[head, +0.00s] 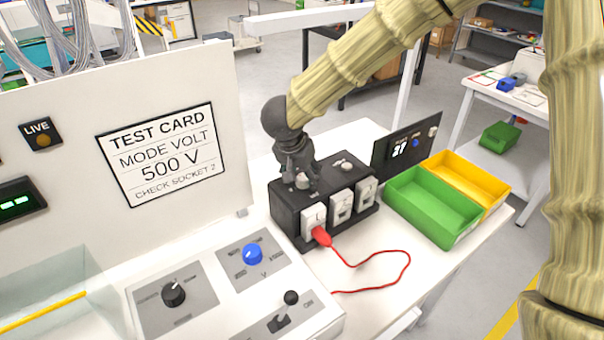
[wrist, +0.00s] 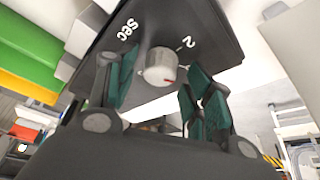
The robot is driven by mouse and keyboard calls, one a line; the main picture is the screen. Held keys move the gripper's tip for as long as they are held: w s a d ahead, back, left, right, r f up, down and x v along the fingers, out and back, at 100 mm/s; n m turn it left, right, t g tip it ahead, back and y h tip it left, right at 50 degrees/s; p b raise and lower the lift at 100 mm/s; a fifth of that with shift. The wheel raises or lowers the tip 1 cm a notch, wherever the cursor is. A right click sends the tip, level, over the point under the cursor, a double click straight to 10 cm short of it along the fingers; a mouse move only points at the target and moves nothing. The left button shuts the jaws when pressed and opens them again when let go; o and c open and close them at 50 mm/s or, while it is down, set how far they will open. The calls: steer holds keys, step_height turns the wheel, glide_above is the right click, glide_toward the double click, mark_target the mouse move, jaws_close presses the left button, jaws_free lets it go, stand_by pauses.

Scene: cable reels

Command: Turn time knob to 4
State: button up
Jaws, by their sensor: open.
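The time knob is a small pale grey cylinder with a red mark (wrist: 160,66), on a black top face printed "sec" and "2". The red mark sits low on the knob in the wrist view, away from the "2"; no "4" is readable. In the head view the knob (head: 302,182) is on top of a black socket box (head: 287,214). My gripper (head: 302,178) points down over it. In the wrist view my gripper (wrist: 160,88) is open, with one dark green finger pad on each side of the knob. I cannot tell whether either pad touches it.
A red plug (head: 321,236) with a red cable sits in the box's left socket. A second small knob (head: 347,166) is on the box. Green (head: 430,206) and yellow (head: 466,180) bins stand right. A test card (head: 160,155) and a panel with a blue knob (head: 253,254) are left.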

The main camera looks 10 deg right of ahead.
steer(key=shift+f, duration=0.1)
steer(key=shift+s, duration=0.1)
steer(key=shift+c, duration=0.2)
steer(key=c, duration=1)
steer(key=shift+o, duration=0.2)
